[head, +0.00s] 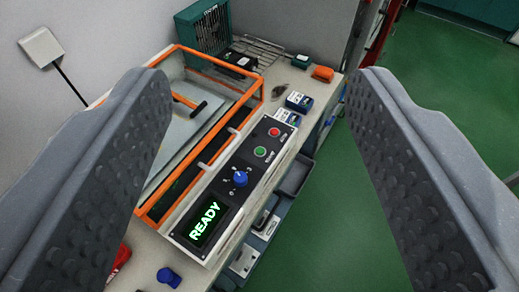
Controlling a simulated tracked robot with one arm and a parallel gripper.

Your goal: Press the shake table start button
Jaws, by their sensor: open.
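The shake table (152,209) has an orange frame around a grey plate and sits on a bench at the left. Its control panel (219,181) runs along its right side. The panel has a green button (260,152), a red button (274,132) farther back, a blue knob (240,179) and a display (205,222) that reads READY in green. The green button's label is too small to read. My gripper (252,95) is open and empty, with its two dark, studded fingers wide apart at either side of the panel. Neither finger appears to touch it.
A green slatted unit (206,30), small blue boxes (299,101) and an orange item (323,73) stand at the bench's back. Bins (293,176) sit below the bench edge. Green floor (325,220) is clear at the right.

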